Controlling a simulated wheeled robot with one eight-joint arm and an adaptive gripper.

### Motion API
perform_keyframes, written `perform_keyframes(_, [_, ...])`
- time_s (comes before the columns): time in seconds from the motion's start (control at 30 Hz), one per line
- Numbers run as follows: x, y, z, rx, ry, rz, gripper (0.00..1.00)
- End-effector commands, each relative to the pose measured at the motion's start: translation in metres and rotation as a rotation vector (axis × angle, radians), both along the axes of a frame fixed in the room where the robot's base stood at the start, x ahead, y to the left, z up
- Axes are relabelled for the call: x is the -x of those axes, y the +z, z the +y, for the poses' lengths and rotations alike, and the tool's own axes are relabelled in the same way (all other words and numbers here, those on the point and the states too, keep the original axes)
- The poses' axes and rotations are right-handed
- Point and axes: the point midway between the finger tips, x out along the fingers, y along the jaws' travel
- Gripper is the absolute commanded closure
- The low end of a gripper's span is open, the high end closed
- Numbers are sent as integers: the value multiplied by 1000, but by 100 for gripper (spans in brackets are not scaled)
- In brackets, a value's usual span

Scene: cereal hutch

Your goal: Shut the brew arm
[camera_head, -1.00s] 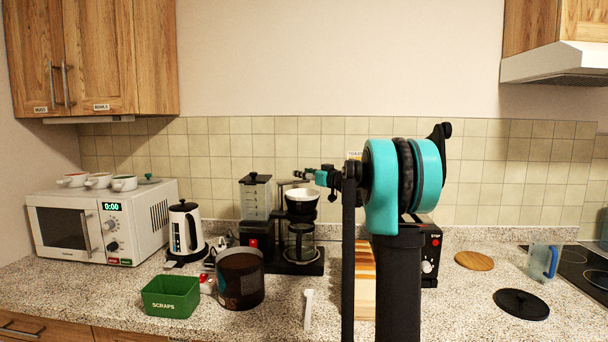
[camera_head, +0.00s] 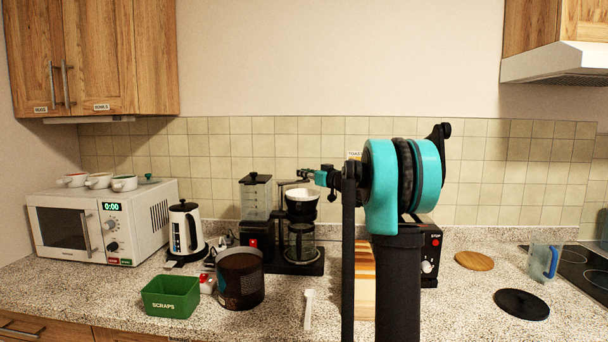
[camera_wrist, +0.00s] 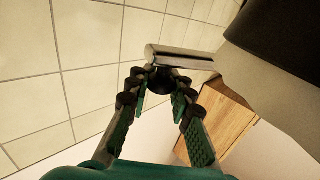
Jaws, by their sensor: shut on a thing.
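The coffee maker (camera_head: 255,230) stands at the back of the counter, with a white filter cone (camera_head: 301,195) above a glass carafe (camera_head: 301,241). Its brew arm (camera_head: 291,182) is a thin bar above and beside the cone. In the wrist view the brew arm (camera_wrist: 183,57) is a silver bar with a dark knob at its end. My gripper (camera_head: 305,173) reaches in from the right at bar height. In the wrist view my gripper (camera_wrist: 164,80) has its fingertips on both sides of the dark knob, shut on it. The far side of the knob is hidden.
A brown jar (camera_head: 239,279), a green scraps bin (camera_head: 170,296) and a white kettle (camera_head: 185,229) stand left of and in front of the coffee maker. A white scoop (camera_head: 308,309) lies in front. My arm partly hides a toaster (camera_head: 429,251) and a wooden board (camera_head: 365,285).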

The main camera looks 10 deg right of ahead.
Motion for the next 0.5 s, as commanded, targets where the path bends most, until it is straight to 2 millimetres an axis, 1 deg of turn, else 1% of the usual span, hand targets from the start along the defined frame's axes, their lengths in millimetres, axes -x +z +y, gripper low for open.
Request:
perform_keyframes(0.27, [2,0,0,0,-19,0,100])
perform_keyframes(0.5, [14,0,-1,0,-127,0,100])
